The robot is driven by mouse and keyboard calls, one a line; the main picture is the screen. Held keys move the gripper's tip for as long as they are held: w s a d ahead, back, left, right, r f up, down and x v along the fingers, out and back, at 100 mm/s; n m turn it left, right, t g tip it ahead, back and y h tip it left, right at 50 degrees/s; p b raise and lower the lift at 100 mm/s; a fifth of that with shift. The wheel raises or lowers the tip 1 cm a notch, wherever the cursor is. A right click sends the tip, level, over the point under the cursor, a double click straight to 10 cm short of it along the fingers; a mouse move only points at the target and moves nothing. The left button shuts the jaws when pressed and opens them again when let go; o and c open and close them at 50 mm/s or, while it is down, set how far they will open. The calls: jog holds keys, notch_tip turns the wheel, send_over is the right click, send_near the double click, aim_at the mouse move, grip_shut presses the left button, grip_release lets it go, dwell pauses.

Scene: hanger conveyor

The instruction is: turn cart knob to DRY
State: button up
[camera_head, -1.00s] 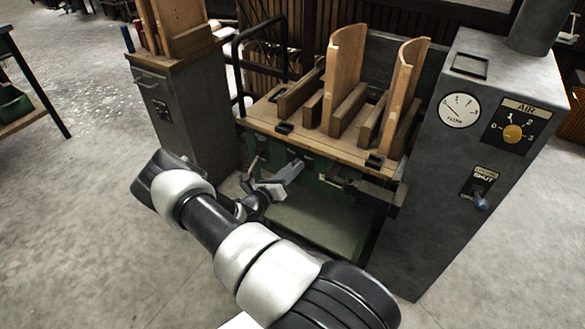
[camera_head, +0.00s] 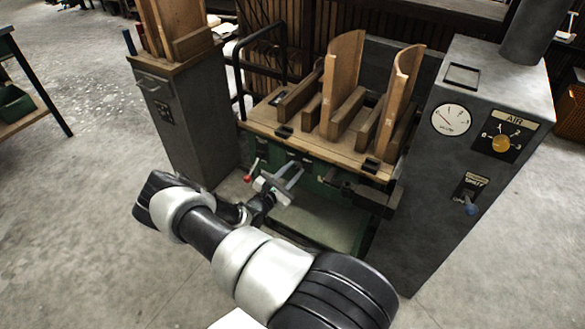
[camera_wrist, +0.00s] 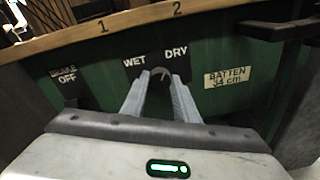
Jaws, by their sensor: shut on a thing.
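The cart (camera_head: 340,150) has a wooden top and a green front. In the wrist view, a black plate on the green front (camera_wrist: 105,85) reads WET (camera_wrist: 135,62) at left and DRY (camera_wrist: 176,53) at right. My gripper (camera_wrist: 160,76) is at the lower middle of this plate, its two grey fingers around the small cart knob (camera_wrist: 161,73). The fingertips hide most of the knob, and I cannot tell which word it points to. In the head view my gripper (camera_head: 291,172) is at the cart's front, below the wooden top's edge.
A BRAKE OFF label (camera_wrist: 64,75) is left of the knob, and a BATTEN 34 cm label (camera_wrist: 227,77) is right. A red-tipped lever (camera_head: 248,177) is close to my gripper's left. A grey AIR cabinet (camera_head: 440,180) stands at right, another cabinet (camera_head: 185,125) at left.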

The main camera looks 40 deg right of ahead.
jog(key=shift+m+p, duration=0.6)
jog(key=shift+m, duration=0.5)
jog(key=shift+s+t, duration=0.1)
jog(key=shift+t, duration=0.2)
jog(key=o, duration=1.1)
jog(key=shift+c, duration=0.2)
jog(key=p+v, duration=0.2)
jog(key=v, duration=1.5)
jog(key=shift+a+r, duration=0.15)
jog(key=shift+a, duration=0.05)
jog(key=shift+p, duration=0.3)
